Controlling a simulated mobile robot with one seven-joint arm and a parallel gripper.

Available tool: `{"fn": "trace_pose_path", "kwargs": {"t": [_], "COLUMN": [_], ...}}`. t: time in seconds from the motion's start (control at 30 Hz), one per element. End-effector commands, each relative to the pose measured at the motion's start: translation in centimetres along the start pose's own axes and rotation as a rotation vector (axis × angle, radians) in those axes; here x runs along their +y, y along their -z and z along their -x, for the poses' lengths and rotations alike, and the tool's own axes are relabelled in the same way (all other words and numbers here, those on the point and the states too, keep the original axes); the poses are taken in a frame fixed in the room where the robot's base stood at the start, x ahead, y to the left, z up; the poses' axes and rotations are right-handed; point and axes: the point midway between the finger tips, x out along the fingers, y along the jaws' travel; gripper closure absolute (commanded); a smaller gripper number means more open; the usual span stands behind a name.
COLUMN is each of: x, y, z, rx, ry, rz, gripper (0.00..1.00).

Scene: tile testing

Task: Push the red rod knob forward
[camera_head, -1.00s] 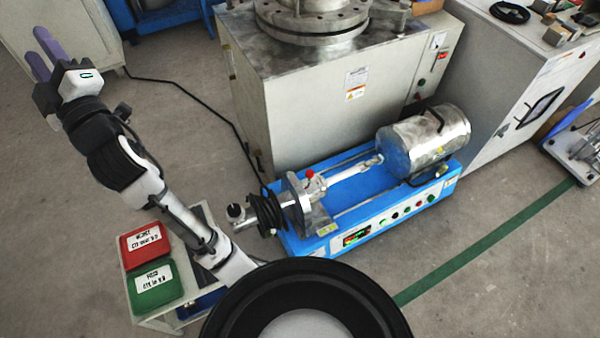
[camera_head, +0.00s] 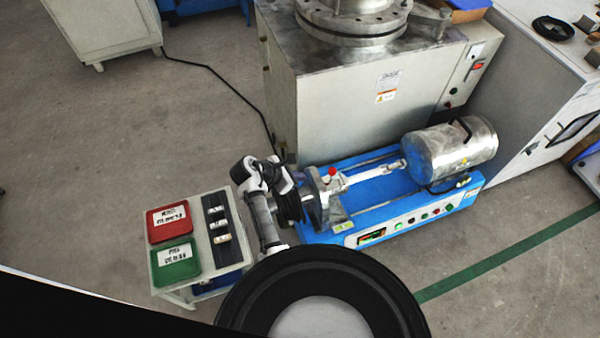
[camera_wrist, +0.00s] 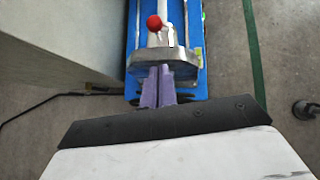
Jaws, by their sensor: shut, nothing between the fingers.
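The red rod knob (camera_head: 332,172) is a small red ball on top of the metal shaft assembly of the blue machine (camera_head: 376,212). In the wrist view the knob (camera_wrist: 154,22) is near the top centre, just beyond the grey metal bracket (camera_wrist: 163,57). My gripper (camera_wrist: 158,70) shows its two purple fingers together, empty and pointing toward the bracket. The knob appears ahead of the fingertips and slightly left, apart from them. Whether the fingers touch the bracket I cannot tell. In the head view my folded arm is left of the machine and the fingers are hidden.
A large grey cabinet (camera_head: 345,108) stands directly behind the blue machine, with a metal cylinder (camera_head: 455,152) at the machine's right end. A small stand with a red box (camera_head: 167,222) and a green box (camera_head: 175,260) is at the left. Open floor lies in front.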

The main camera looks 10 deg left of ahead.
Motion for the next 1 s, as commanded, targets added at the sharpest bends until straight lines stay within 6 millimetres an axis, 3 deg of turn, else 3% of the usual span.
{"fn": "trace_pose_path", "kwargs": {"t": [0.3,0.43,0.67,1.0], "x": [0.0,0.1,0.1,0.1], "y": [0.0,-1.2,-2.3,-2.3], "z": [-6.9,-8.6,-10.1,-10.3], "rx": [0.002,0.001,0.002,0.002], "ry": [0.001,-0.001,-0.004,-0.004], "rz": [-0.002,-0.006,-0.004,-0.003], "gripper": [1.0,1.0,1.0,1.0]}}
